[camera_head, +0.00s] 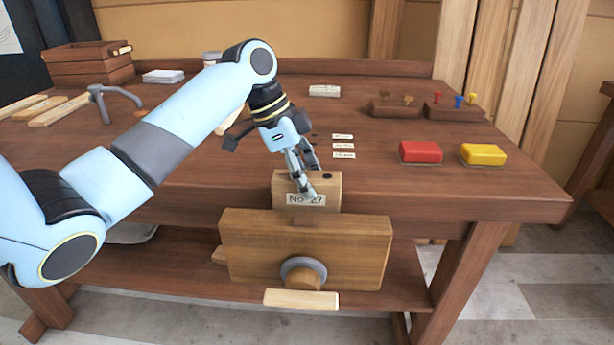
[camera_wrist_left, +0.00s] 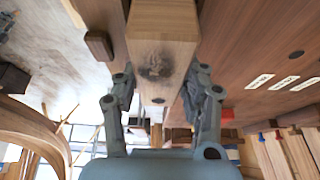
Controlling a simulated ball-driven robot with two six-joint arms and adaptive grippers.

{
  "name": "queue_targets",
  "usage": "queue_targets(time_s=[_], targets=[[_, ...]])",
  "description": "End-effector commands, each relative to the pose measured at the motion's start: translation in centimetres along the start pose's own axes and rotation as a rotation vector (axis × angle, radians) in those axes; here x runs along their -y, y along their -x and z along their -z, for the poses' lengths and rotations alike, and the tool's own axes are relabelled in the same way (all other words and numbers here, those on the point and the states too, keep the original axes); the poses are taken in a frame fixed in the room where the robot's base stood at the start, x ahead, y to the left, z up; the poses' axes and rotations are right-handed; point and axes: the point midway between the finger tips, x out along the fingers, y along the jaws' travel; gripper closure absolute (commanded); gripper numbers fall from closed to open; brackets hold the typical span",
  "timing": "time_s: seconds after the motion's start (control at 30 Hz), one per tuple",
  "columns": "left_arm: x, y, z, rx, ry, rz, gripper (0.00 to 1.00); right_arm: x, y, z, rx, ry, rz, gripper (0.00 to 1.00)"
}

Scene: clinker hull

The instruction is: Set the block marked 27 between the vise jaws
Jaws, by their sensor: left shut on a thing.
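The wooden block marked "No 27" (camera_head: 328,187) stands roughly upright at the front edge of the bench. My left gripper (camera_head: 306,188) is shut on it from above, its fingers partly covering the label. In the left wrist view the block (camera_wrist_left: 162,35), with a dark smudge on its face, lies between the two fingers (camera_wrist_left: 160,95). The vise's broad wooden front jaw (camera_head: 245,248) is in front of the block and hides its lower end. I cannot tell how deep the block sits or whether it touches either jaw. My right gripper is out of view.
The vise screw hub (camera_head: 303,270) and wooden handle (camera_head: 300,299) stick out in front. A red block (camera_head: 420,152) and yellow block (camera_head: 482,154) lie to the right on the workbench (camera_head: 450,195). Small paper labels (camera_head: 343,146) lie behind the vise. A grey clamp (camera_head: 100,98) stands at left.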

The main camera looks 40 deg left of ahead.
Motion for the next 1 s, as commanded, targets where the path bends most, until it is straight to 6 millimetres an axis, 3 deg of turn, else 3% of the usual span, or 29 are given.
queue_targets(time_s=[0.67, 0.7, 0.87, 1.0], targets=[[0.0, -1.0, -0.3, -0.002, -0.002, 0.002, 1.0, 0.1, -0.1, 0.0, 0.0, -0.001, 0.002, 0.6], [0.0, -1.0, -0.4, -0.001, -0.001, 0.001, 0.54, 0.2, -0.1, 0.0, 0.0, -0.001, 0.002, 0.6], [0.0, -1.0, -0.4, -0.001, -0.001, 0.001, 0.34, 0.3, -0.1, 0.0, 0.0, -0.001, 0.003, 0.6], [0.0, -1.0, -0.4, -0.001, -0.001, 0.001, 0.34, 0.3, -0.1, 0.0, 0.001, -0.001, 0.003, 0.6]])
